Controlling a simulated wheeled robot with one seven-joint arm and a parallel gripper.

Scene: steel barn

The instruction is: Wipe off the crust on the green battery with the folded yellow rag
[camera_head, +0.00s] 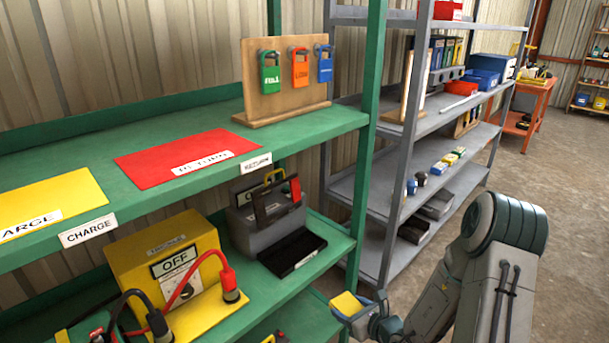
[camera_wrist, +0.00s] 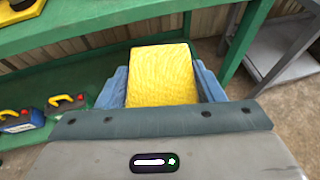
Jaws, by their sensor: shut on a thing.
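My gripper (camera_head: 352,305) is at the lower middle of the head view, in front of the green shelf's right end. It is shut on the folded yellow rag (camera_wrist: 162,75), which fills the space between the blue fingers in the wrist view. The rag also shows as a small yellow block in the head view (camera_head: 346,303).
The green shelf (camera_head: 200,130) carries a red mat (camera_head: 187,157), a yellow mat (camera_head: 50,204) and a padlock board (camera_head: 287,95). Below stand a yellow OFF box (camera_head: 140,255) with cables and a grey case (camera_head: 262,225). A grey rack (camera_head: 372,200) stands right; open floor lies beyond.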

